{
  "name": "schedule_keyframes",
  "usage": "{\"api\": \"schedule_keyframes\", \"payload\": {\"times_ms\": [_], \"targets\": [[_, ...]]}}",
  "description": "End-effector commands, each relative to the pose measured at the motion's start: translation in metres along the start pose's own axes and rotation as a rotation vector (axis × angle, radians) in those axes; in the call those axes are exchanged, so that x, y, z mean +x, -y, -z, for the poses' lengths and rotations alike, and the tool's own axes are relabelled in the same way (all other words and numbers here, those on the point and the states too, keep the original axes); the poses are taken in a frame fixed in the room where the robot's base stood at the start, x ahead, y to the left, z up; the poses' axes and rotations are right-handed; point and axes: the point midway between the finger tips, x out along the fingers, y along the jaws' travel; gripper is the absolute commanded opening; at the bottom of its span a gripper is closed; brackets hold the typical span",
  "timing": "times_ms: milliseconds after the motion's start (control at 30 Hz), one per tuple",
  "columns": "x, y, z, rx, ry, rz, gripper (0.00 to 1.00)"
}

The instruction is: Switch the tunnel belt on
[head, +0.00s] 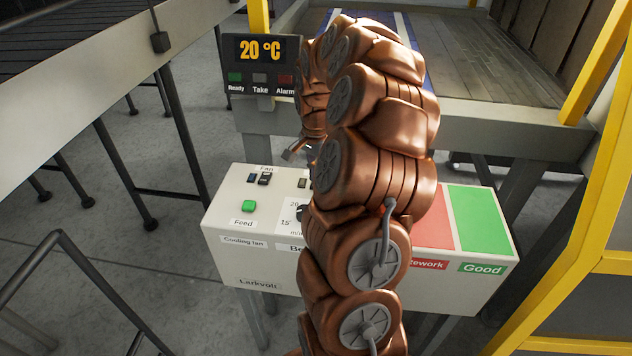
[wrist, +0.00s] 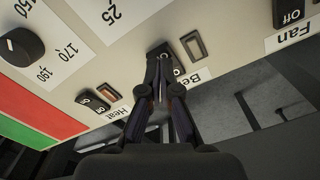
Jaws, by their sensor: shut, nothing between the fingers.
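In the wrist view, my gripper (wrist: 160,72) is shut and empty. Its fingertips are at the dark rocker switch (wrist: 160,49) above the label starting "Be" (wrist: 198,76), whose rest is hidden by the fingers. The fingers cover much of this switch, so I cannot tell its position or whether they touch it. A small rectangular lamp (wrist: 193,45) beside it looks unlit. In the head view, my arm hides most of the gripper and the belt switch. The pale control box (head: 275,281) stands below the arm.
The Heat switch (wrist: 92,103), with an orange-brown lamp (wrist: 108,93), and the Fan switch (wrist: 290,12), reading Off, flank the belt switch. A black knob (wrist: 20,47) is nearby. The green Feed button (head: 249,206) and a 20 °C display (head: 262,50) show in the head view. Yellow frame posts (head: 590,75) stand right.

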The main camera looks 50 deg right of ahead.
Motion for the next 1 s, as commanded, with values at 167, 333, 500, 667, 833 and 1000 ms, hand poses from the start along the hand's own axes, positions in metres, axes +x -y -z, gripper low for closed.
{"api": "schedule_keyframes", "payload": {"times_ms": [167, 333, 500, 667, 833, 1000], "targets": [[0.002, 0.0, 0.0, 0.0, 0.0, 0.0, 0.0], [0.004, 0.0, 0.0, 0.0, 0.0, 0.0, 0.0], [0.006, 0.0, 0.0, 0.0, 0.0, 0.0, 0.0], [0.008, 0.0, 0.0, 0.0, 0.0, 0.0, 0.0], [0.01, 0.0, 0.0, 0.0, 0.0, 0.0, 0.0], [0.012, 0.0, 0.0, 0.0, 0.0, 0.0, 0.0]]}}
